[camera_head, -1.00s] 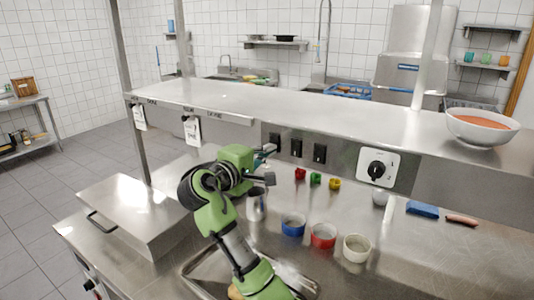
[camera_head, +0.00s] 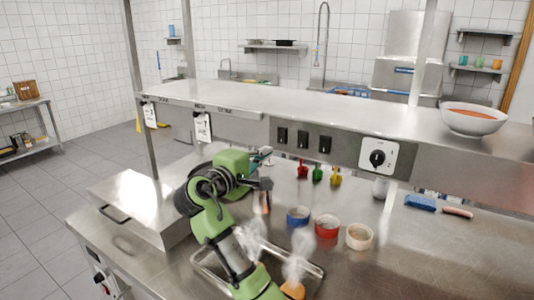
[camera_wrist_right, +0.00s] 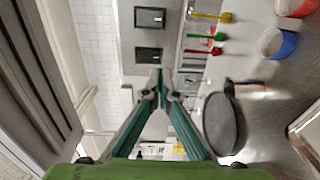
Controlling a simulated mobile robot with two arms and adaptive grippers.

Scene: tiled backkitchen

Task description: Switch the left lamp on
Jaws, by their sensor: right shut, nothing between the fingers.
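Three black switches sit in a row on the metal panel under the shelf: left (camera_head: 282,134), middle (camera_head: 303,140) and right (camera_head: 325,145). My right gripper (camera_head: 264,157) is just below and left of the left switch in the head view. In the right wrist view its fingertips (camera_wrist_right: 158,82) are together and empty. The middle switch (camera_wrist_right: 150,54) and right switch (camera_wrist_right: 150,18) show beyond the tips there; the left one seems hidden behind them. I cannot tell whether the tips touch it. No lamp is clearly in view. My left gripper is out of view.
A white dial (camera_head: 377,156) is right of the switches. Red, green and yellow scoops (camera_head: 318,174) hang below. Blue, red and cream bowls (camera_head: 327,226) stand on the counter. A metal tray (camera_head: 204,262) with whitish haze lies in front. A steel box (camera_head: 140,205) is left.

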